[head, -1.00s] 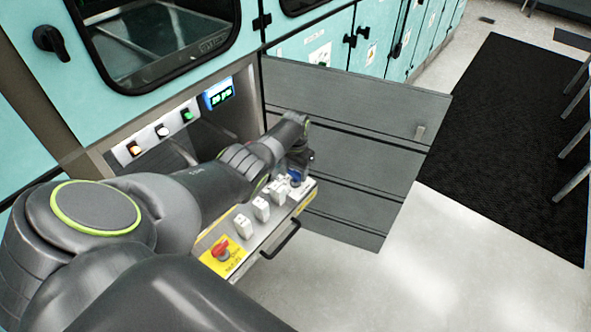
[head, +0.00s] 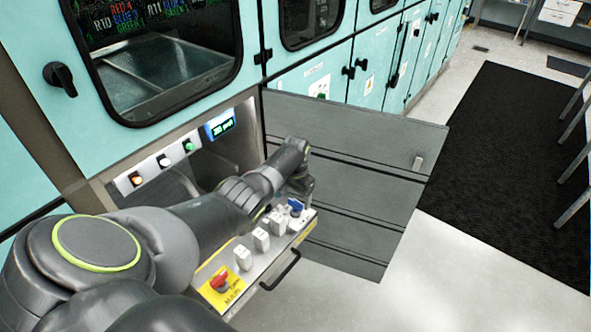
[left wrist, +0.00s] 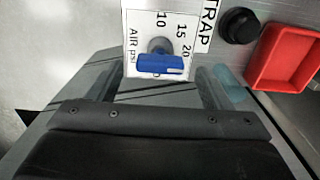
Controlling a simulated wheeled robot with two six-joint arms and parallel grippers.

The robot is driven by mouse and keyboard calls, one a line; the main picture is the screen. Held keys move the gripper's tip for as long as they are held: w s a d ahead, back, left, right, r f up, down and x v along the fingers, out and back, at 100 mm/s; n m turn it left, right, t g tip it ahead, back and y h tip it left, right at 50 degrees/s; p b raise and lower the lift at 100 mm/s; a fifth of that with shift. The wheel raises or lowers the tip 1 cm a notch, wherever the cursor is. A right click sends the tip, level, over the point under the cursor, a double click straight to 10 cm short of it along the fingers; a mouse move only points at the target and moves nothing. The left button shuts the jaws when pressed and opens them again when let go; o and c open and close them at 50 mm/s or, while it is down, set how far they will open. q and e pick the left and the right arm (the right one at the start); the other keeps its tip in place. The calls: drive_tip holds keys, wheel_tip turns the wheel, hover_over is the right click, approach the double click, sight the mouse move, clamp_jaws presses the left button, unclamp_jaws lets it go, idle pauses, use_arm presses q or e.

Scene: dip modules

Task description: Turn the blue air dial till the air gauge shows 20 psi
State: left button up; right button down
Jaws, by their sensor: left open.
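The blue air dial (head: 296,206) is at the far end of the sloped control panel (head: 262,258). In the left wrist view the blue dial (left wrist: 160,66) has its bar lying sideways, with a white mark at its right end, near and slightly below the printed 20. The air gauge (head: 220,125) is a small blue-framed display with green digits; they look like 20 psi but are blurred. My left gripper (head: 303,188) is open just above the dial, its fingers (left wrist: 160,88) apart and holding nothing. My right gripper is not in view.
Several white switches (head: 261,239) and a red knob on a yellow plate (head: 221,282) sit along the panel. A black handle (head: 281,270) runs along its front. A grey open door (head: 350,170) stands behind. The wrist view shows a black button (left wrist: 239,26) and red square (left wrist: 287,57).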

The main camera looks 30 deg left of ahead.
sight(295, 202)
use_arm(q)
wheel_tip(295, 202, up, 16)
drive_tip(key=shift+f+p, duration=0.25)
drive_tip(key=shift+p, duration=0.2)
idle(0.4)
